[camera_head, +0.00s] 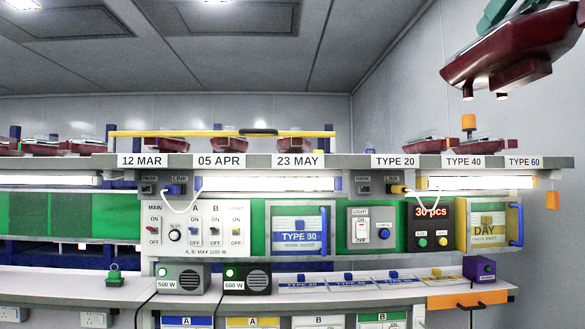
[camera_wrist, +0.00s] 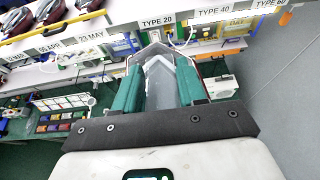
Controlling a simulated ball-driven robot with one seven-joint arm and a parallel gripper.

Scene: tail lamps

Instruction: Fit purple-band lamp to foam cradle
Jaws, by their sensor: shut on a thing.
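My gripper (camera_wrist: 159,72) shows in the wrist view with its two teal fingers closed on the sides of a lamp (camera_wrist: 160,92), whose grey back faces the camera. In the head view the same dark red lamp (camera_head: 513,48) hangs in the air at the upper right, tilted, with short pegs pointing down. Part of a teal finger (camera_head: 497,12) shows above it. I see no purple band on the held lamp from these angles. I cannot pick out the foam cradle with certainty in either view.
Several red lamps (camera_head: 292,145) sit on the top shelf (camera_head: 350,161), some behind a yellow bar (camera_head: 215,133). An orange block on a post (camera_head: 468,123) stands at the shelf's right part. Below are switch panels and a white counter (camera_head: 400,291). Air around the held lamp looks clear.

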